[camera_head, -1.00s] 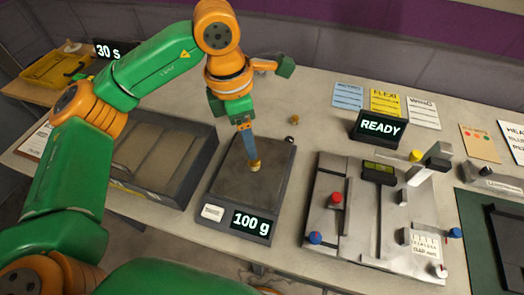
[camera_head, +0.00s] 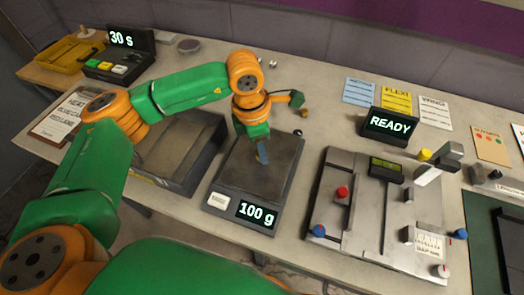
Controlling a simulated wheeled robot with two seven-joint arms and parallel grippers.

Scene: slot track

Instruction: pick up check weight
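The scale (camera_head: 283,183) stands in the middle of the table with a dark plate, and its display (camera_head: 257,213) reads "100 g". My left gripper (camera_head: 262,156) points down at the plate, its blue-grey fingers close above or at the surface. No check weight shows clearly on the plate; if it is there, the fingers hide it. I cannot tell whether the fingers are open or shut. My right gripper is not in view.
A shallow grey tray (camera_head: 176,150) lies left of the scale. A metal fixture (camera_head: 330,205) with coloured knobs stands to the right, behind it a "READY" display (camera_head: 390,123). A "30 s" timer box (camera_head: 121,52) is at the back left.

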